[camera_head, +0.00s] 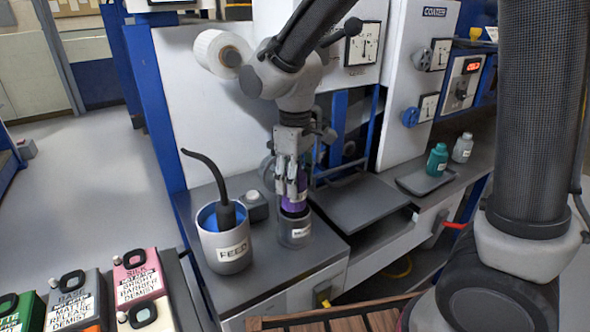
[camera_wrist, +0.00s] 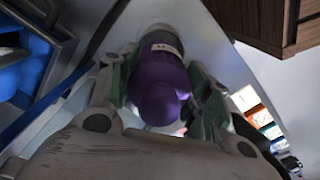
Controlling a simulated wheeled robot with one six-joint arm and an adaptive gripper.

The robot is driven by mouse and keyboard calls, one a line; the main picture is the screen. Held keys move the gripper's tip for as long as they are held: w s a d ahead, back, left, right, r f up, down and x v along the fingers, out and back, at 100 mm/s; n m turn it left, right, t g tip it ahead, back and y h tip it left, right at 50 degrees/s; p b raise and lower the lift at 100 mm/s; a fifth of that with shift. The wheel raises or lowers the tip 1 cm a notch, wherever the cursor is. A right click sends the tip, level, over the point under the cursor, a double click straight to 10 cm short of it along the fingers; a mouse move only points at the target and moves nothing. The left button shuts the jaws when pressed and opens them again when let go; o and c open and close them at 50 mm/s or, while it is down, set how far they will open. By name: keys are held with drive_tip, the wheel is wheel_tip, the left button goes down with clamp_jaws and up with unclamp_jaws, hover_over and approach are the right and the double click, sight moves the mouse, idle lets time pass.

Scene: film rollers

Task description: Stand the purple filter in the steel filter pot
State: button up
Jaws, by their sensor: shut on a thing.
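The purple filter (camera_head: 294,201) is upright in my gripper (camera_head: 292,176). In the wrist view the filter (camera_wrist: 158,82) sits between the two fingers of my gripper (camera_wrist: 163,85), with a white label on its side. The steel filter pot (camera_head: 294,229) is a short grey labelled cylinder on the dark bench top. The filter is directly over the pot's mouth. Its lower end meets the rim in the picture, and I cannot tell how far inside it is. The pot's inside is hidden.
A larger pot marked FEED (camera_head: 226,250), with blue inside and a black hose, stands left of the steel pot. A grey tray (camera_head: 360,203) lies to the right. A teal bottle (camera_head: 437,159) and a grey bottle (camera_head: 462,147) stand farther right. Labelled boxes (camera_head: 140,284) are at lower left.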

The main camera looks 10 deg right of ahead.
sight(297, 207)
drive_tip(key=shift+f, duration=3.3)
drive_tip(key=shift+s+d+f, duration=0.1)
drive_tip(key=shift+s+f, duration=0.15)
drive_tip(key=shift+f, duration=0.1)
drive_tip(key=shift+o, duration=0.6)
drive_tip(key=shift+f, duration=0.4)
drive_tip(key=shift+r, duration=0.2)
drive_tip(key=shift+c, duration=0.7)
drive_tip(key=o, duration=1.6)
drive_tip(key=shift+w, duration=0.1)
drive_tip(key=shift+o, duration=0.2)
drive_tip(key=shift+w+r, duration=0.1)
